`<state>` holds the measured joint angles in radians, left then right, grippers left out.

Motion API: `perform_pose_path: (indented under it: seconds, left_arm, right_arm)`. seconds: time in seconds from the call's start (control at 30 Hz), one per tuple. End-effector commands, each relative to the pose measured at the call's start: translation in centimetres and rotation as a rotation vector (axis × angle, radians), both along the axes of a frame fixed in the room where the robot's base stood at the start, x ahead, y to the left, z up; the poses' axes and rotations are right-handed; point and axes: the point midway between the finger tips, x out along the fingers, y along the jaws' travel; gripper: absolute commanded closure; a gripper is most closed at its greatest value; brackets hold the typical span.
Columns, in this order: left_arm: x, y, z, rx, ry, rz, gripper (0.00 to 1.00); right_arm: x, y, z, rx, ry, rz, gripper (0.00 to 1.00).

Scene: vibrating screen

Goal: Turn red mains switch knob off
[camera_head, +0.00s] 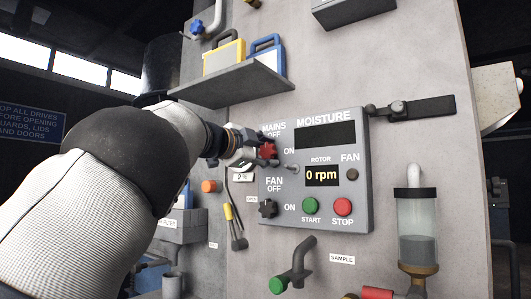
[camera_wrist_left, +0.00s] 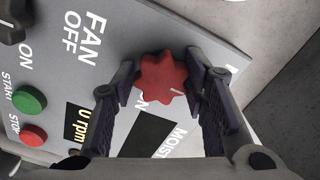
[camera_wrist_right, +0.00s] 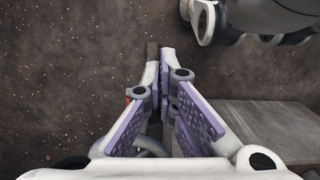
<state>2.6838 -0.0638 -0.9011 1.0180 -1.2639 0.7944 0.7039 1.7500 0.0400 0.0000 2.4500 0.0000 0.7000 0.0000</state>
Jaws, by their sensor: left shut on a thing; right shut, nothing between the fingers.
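The red mains switch knob (camera_head: 267,151) is star-shaped and sits at the upper left of the grey moisture control panel (camera_head: 361,210), beside the MAINS OFF and ON labels. My left gripper (camera_head: 256,153) reaches it from the left and is shut on it. In the left wrist view the red knob (camera_wrist_left: 163,76) sits between the two fingertips (camera_wrist_left: 165,78), one on each side. Its pointing direction is hard to tell. My right gripper (camera_wrist_right: 165,60) is shut and empty over a brown speckled floor; it does not show in the head view.
The panel also has a black fan knob (camera_head: 267,208), a green start button (camera_head: 310,205), a red stop button (camera_head: 343,206) and a display reading 0 rpm (camera_head: 322,175). Below are a green-ended handle (camera_head: 290,270) and a glass cylinder (camera_head: 417,220). A shelf (camera_head: 232,87) holds padlock-like boxes above.

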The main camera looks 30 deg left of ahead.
Motion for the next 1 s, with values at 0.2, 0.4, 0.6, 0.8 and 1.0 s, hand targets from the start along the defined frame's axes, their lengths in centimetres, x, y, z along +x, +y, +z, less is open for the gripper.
perform_pose_path:
  seconds: [0.2,0.4,0.6,0.8,1.0]
  left_arm:
    - [-0.06,0.02,0.15,-0.021,-0.001,0.001,0.88]
    - [-0.06,0.01,0.15,-0.023,-0.001,0.000,0.88]
    - [-0.06,0.01,0.15,-0.023,-0.001,0.000,0.46]
    - [-0.04,0.00,0.09,-0.021,-0.001,0.000,0.39]
    - [-0.57,0.04,0.10,-0.021,0.001,0.000,0.39]
  right_arm:
    - [0.01,0.00,0.02,0.000,-0.001,0.000,1.00]
    - [0.02,0.00,0.02,0.000,-0.001,0.000,1.00]
    - [0.02,0.00,0.02,0.000,-0.001,0.000,1.00]
    - [0.01,0.00,0.01,0.000,-0.001,0.000,1.00]
    - [0.01,0.00,0.01,0.000,0.000,0.000,1.00]
